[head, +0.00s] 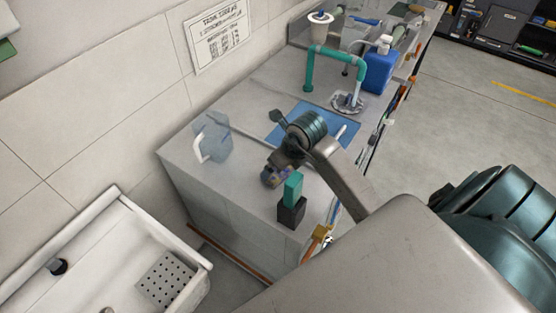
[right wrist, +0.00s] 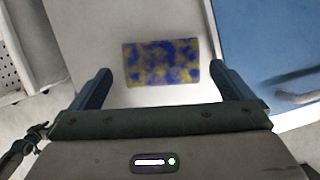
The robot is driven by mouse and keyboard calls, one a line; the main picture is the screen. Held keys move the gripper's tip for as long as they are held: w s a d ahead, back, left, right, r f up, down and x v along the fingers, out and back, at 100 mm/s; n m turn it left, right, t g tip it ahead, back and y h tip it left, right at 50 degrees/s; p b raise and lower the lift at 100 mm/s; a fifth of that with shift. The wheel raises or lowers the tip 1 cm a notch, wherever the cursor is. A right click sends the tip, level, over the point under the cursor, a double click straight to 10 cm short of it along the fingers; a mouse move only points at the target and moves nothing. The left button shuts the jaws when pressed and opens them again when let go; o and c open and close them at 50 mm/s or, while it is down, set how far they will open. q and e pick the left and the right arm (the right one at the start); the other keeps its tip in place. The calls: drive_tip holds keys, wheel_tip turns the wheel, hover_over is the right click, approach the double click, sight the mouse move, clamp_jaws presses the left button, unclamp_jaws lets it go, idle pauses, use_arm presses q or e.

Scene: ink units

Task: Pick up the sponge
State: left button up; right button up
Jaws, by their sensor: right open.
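The sponge (right wrist: 161,62) is a flat rectangle mottled blue and yellow. In the right wrist view it lies on the pale counter top, just beyond and between the fingertips of my right gripper (right wrist: 163,80). That gripper is open, with nothing held and a finger to each side of the sponge's line. My left gripper is not in view.
A teal-and-dark block (head: 292,201) stands close to the sponge at the counter's edge. A clear jug (head: 216,138) is to the left. A blue mat (head: 280,131) lies behind, with a teal tap (head: 335,56) and blue container (head: 379,72) farther back. A white sink (head: 112,262) is lower left.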

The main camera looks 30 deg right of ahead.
drive_tip(key=p+x, duration=0.1)
drive_tip(key=x, duration=0.2)
drive_tip(key=shift+f+p, duration=0.3)
drive_tip(key=shift+p, duration=0.1)
drive_tip(key=shift+w+f, duration=0.2)
drive_tip(key=shift+f, duration=0.4)
drive_tip(key=c, duration=0.6)
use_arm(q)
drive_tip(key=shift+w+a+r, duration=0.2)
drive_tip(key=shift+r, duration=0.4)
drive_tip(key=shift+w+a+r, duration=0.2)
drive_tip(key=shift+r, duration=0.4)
use_arm(e)
drive_tip(key=shift+c, duration=0.4)
drive_tip(key=shift+r, duration=0.25)
wheel_tip(320, 180, up, 8)
drive_tip(key=b, duration=0.2)
drive_tip(key=shift+w+r+b, duration=0.1)
drive_tip(key=shift+r+b, duration=0.15)
drive_tip(key=shift+b, duration=0.1)
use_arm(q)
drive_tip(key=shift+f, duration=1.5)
use_arm(e)
drive_tip(key=shift+r, duration=0.55)
